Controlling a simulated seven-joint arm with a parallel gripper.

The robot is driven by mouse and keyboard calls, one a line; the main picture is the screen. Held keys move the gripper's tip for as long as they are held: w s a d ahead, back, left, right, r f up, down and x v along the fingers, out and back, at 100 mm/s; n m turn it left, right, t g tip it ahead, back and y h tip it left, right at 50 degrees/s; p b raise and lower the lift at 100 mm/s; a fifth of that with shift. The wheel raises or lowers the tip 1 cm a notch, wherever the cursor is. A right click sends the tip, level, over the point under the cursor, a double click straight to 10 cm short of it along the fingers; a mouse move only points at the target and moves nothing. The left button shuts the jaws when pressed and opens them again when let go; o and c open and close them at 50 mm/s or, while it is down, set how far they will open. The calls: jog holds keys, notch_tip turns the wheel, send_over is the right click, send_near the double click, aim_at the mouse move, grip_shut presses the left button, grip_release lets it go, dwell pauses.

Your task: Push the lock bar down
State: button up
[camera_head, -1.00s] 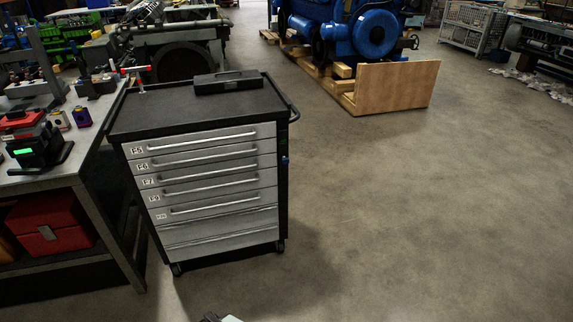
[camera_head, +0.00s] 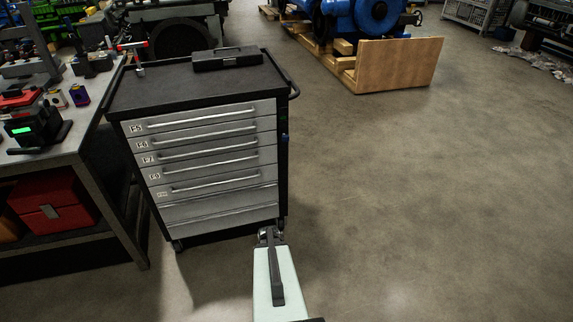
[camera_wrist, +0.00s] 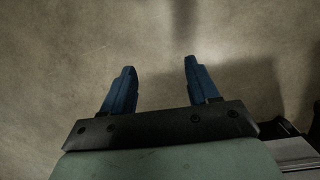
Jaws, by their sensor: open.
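The grey drawer cabinet (camera_head: 215,165) on wheels stands left of centre in the head view. A dark upright strip (camera_head: 283,175) runs down its right front edge, with a small blue part (camera_head: 284,138) near the top. I cannot tell whether this strip is the lock bar; no other lock bar is clear. My gripper (camera_head: 268,235) shows at the end of my pale green arm, in front of the cabinet's lower right corner in the picture. In the wrist view, my gripper (camera_wrist: 160,63) has two blue fingers wide apart with only bare floor between them.
A workbench (camera_head: 85,152) with a red box (camera_head: 55,203) below stands at the left. A blue engine (camera_head: 350,20) and wooden board (camera_head: 397,64) are behind. The floor (camera_head: 430,200) at right is clear.

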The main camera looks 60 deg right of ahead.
jog(key=s+d+r+m+t+h, duration=0.1)
jog(key=s+d+r+h, duration=0.15)
jog(key=d, duration=0.75)
jog(key=s+d+r+h, duration=0.1)
jog(key=d+r+h, duration=0.2)
jog(key=d, duration=0.7)
jog(key=s+d+r+m+t+h, duration=0.1)
jog(key=s+d+r+h, duration=0.15)
jog(key=d, duration=0.75)
jog(key=n+t+h, duration=0.3)
jog(key=t+h, duration=0.3)
jog(key=t, duration=0.7)
send_near(286, 140)
jog(key=x, duration=0.9)
jog(key=shift+w+d+r, duration=0.1)
jog(key=shift+w+d, duration=0.05)
jog(key=shift+d, duration=0.05)
grip_shut()
